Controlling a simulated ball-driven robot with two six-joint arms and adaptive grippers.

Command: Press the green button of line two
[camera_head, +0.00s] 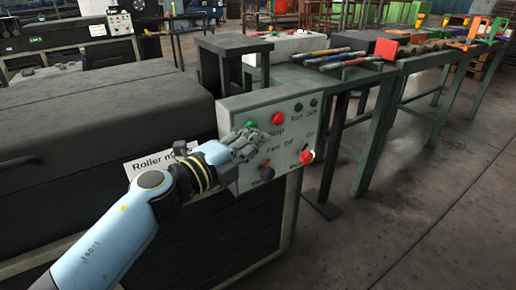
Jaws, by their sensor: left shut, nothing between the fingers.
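A pale grey control box (262,105) stands at the end of the dark machine. On its face are a green button (252,124) at upper left and a red button (278,119) to its right, with "Stop" below the red one. My left gripper (262,138) is shut and empty in front of the box face, just below the green button in the picture. I cannot tell whether it touches the face. It hides part of the lettering. I see no line number on the box. My right gripper is not in view.
The box also has small lamps (298,107), a black knob (267,173) and a red knob (306,157). A "Roller m..." label (150,165) is partly hidden by my arm. Another control panel (120,23) stands farther back. Green-framed benches (370,110) with tools run right; the floor there is clear.

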